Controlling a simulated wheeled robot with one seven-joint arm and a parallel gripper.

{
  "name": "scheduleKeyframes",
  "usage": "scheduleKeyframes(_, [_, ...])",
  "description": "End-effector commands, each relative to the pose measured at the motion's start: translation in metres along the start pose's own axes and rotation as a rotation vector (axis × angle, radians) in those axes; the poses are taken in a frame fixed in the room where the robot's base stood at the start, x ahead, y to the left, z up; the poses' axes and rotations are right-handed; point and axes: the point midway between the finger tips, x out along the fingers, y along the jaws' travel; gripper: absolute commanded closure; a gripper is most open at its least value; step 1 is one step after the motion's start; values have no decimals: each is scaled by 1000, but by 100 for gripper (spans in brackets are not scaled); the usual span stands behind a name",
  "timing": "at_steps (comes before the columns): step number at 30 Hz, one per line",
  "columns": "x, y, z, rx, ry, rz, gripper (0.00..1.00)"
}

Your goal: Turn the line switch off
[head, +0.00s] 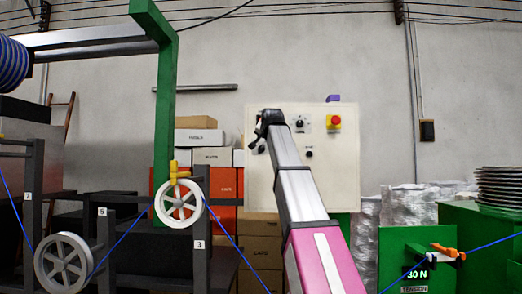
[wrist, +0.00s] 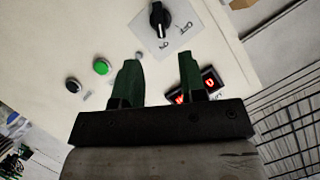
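The line switch looks to be the black rotary knob (wrist: 159,20) on a white plate with small labels, at the top of the wrist view. A black knob on a white plate also shows in the head view (head: 303,122), just right of my arm. My gripper (wrist: 157,62) is open and empty, its two green fingers apart, with the knob beyond the fingertips and not touched. In the head view my gripper (head: 262,136) is in front of the upper left of the beige panel (head: 345,175), partly hiding it.
The panel also carries a green button (wrist: 101,67), a black button (wrist: 73,85), a red lit display (wrist: 208,82) partly behind a finger, and a red emergency button (head: 334,121) on yellow. Blue cable runs over wheels (head: 181,202) at left. Boxes (head: 197,137) stand behind.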

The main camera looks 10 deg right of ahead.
Motion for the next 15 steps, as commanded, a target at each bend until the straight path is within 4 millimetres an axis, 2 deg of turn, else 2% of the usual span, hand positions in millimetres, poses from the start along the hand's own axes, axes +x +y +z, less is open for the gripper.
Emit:
scheduleKeyframes(8, [35, -1, -1, -1, -1, 1, 62])
scheduleKeyframes(15, [79, 0, -1, -1, -2, 2, 62])
